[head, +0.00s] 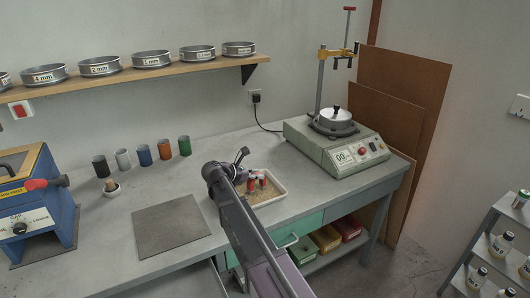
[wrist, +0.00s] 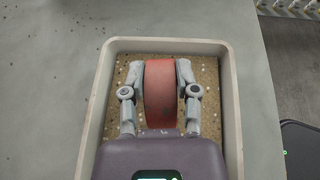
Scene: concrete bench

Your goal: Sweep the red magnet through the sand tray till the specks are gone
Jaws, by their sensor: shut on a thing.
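My gripper (wrist: 161,76) is shut on the red magnet (wrist: 160,98), with one grey finger on each side of it. In the wrist view the magnet is a broad, curved red band over the sand tray (wrist: 232,115). The tray is pale-rimmed and holds tan sand dotted with small light and dark specks. I cannot tell whether the magnet touches the sand. In the head view my arm covers part of the tray (head: 284,190), and red parts of the magnet (head: 252,183) show above the sand. My gripper body hides the tray's near part.
A grey mat (head: 171,227) lies left of the tray. A green-grey machine (head: 337,150) stands right of the tray. A shelf of sieves (head: 151,59) hangs above.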

